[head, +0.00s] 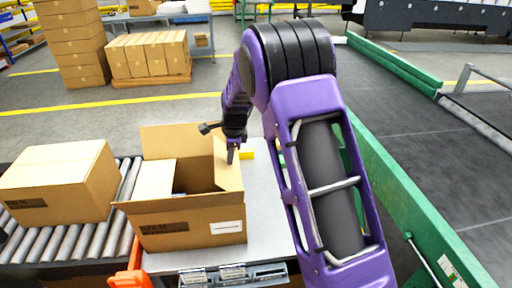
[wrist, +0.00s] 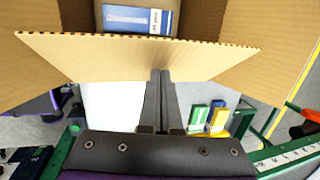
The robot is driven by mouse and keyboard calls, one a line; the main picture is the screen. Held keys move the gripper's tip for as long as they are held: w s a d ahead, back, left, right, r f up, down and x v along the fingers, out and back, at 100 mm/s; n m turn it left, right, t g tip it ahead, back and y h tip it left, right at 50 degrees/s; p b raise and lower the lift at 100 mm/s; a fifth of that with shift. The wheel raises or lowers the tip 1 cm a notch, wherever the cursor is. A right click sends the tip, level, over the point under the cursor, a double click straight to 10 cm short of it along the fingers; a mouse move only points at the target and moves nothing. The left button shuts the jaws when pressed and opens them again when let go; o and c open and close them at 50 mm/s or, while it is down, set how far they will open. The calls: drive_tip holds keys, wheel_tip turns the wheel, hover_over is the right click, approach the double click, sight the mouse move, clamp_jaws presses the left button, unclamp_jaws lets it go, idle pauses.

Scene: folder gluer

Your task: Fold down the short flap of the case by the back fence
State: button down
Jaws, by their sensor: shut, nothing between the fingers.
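The open case (head: 190,232) stands on a pale table at the end of a roller conveyor. Its back flap (head: 172,139) stands up, its front flap (head: 170,204) leans outward, and its left flap (head: 154,182) looks pale and lies inward. The right short flap (head: 228,168) stands up, and it fills the middle of the wrist view (wrist: 120,55) with its corrugated edge. My gripper (head: 231,158) is at this right flap's upper edge; in the wrist view its shut fingers (wrist: 161,75) overlap the flap, and contact is unclear. A blue-and-white item (wrist: 138,19) lies inside the case.
A closed carton (head: 60,180) sits on the roller conveyor (head: 80,240) to the left. A yellow piece (head: 246,154) shows just right of my gripper. A green rail (head: 400,195) runs along the right. Small green and blue items (wrist: 208,117) lie beyond my fingers.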

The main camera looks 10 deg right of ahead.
sight(219, 161)
drive_tip(key=shift+a+f, duration=0.3)
drive_tip(key=shift+a, duration=0.5)
drive_tip(key=shift+a+f+b, duration=0.3)
drive_tip(key=shift+a+f, duration=0.55)
drive_tip(key=shift+a, duration=0.15)
drive_tip(key=shift+a+f+b, duration=0.35)
drive_tip(key=shift+a+f, duration=0.3)
drive_tip(key=shift+f, duration=0.25)
